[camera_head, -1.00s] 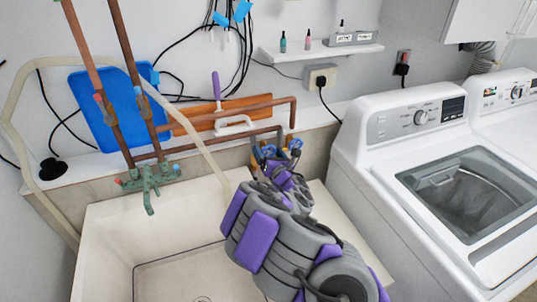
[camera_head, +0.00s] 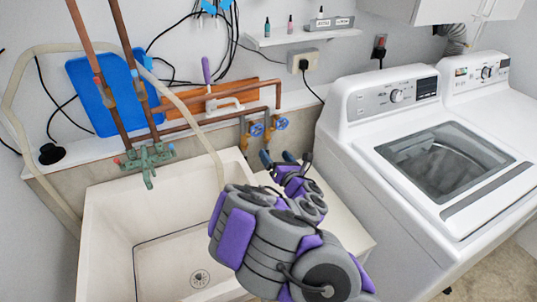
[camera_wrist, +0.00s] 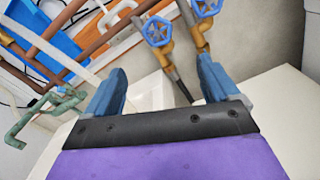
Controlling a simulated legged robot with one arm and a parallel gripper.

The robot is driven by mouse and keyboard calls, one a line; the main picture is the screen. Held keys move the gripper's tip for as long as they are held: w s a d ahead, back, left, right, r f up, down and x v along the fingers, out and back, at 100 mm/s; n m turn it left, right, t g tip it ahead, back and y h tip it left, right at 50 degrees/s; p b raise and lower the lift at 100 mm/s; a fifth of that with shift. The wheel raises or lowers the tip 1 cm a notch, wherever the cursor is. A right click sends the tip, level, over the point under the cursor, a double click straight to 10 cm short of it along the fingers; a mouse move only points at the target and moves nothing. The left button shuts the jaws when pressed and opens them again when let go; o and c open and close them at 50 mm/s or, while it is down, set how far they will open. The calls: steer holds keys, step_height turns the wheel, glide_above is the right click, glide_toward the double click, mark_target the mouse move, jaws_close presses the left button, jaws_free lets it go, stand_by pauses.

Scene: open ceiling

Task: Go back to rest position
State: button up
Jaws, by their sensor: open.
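My gripper (camera_head: 277,157) is above the right part of the white sink unit (camera_head: 95,240) in the head view, in front of two valves with blue handwheels. In the wrist view its two blue fingers stand wide apart, and the gripper (camera_wrist: 163,92) is open with nothing between them. The left valve (camera_wrist: 157,31) and the right valve (camera_wrist: 206,7) are beyond the fingertips, and they also show in the head view (camera_head: 256,129). The fingers look apart from both valves.
A white washing machine (camera_head: 350,150) stands close on the right. A green faucet (camera_head: 148,160) and copper pipes (camera_head: 131,70) are on the left, with a pale hose (camera_head: 190,118) hanging into the basin. A shelf with small bottles (camera_head: 300,38) is above.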

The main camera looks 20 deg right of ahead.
steer(key=shift+s+a, duration=0.3)
steer(key=shift+s, duration=0.45)
steer(key=shift+d, duration=0.1)
